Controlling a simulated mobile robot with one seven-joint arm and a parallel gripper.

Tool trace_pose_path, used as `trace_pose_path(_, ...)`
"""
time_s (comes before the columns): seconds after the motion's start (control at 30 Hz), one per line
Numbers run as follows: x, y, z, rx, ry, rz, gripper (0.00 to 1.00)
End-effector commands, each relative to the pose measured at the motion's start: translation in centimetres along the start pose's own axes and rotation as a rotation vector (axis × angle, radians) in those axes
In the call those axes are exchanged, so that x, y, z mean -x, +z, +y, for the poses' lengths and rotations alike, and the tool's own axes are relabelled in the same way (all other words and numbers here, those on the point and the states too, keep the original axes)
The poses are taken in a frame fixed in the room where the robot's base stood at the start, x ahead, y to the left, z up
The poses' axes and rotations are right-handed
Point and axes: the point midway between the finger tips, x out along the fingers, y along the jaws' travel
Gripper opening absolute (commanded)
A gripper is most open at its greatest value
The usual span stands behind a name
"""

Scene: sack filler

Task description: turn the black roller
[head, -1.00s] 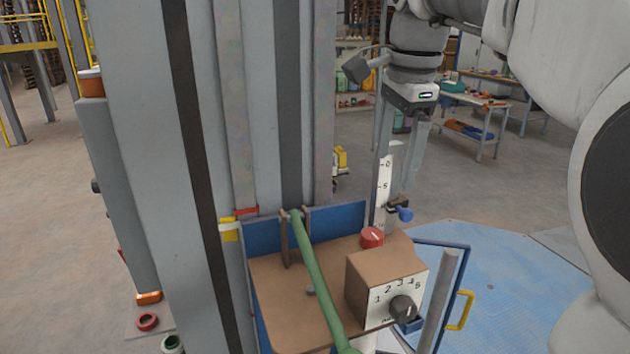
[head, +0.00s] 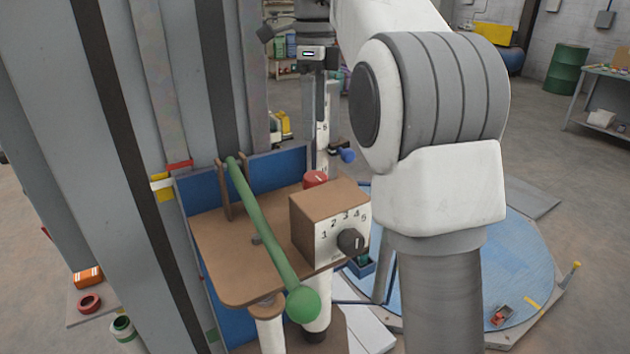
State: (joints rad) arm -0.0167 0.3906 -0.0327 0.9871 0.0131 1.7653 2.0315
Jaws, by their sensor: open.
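A black round knob (head: 350,241) sits on the front of a brown box (head: 318,215), beside a dial numbered 1 to 5. It is the clearest black turning part in view; I cannot tell whether it is the roller named. My gripper (head: 319,145) points down above and behind the box, with its fingers apart and nothing seen between them but a white scale post (head: 322,127) in line with them. The gripper is apart from the knob. Its exact distance to the post is unclear.
A green lever (head: 262,225) with a ball end slants across the brown panel (head: 225,255). A red knob (head: 315,178) stands behind the box and a blue knob (head: 347,156) is right of the post. Tall grey columns (head: 75,120) close off the left.

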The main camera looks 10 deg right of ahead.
Motion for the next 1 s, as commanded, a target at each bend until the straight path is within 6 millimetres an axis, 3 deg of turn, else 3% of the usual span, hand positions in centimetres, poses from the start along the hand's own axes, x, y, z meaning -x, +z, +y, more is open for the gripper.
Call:
trace_pose_path(0.03,-1.6,-0.1,0.1,0.000,0.001,0.001,0.94)
trace_pose_path(0.2,-5.2,-0.1,0.1,-0.001,0.001,0.001,0.94)
trace_pose_path(0.5,-10.6,-0.1,0.0,-0.001,0.000,0.001,0.94)
trace_pose_path(0.7,-12.0,-0.1,0.0,0.000,-0.001,0.000,0.94)
trace_pose_path(1.0,-12.2,-0.1,0.0,0.000,-0.001,0.000,0.94)
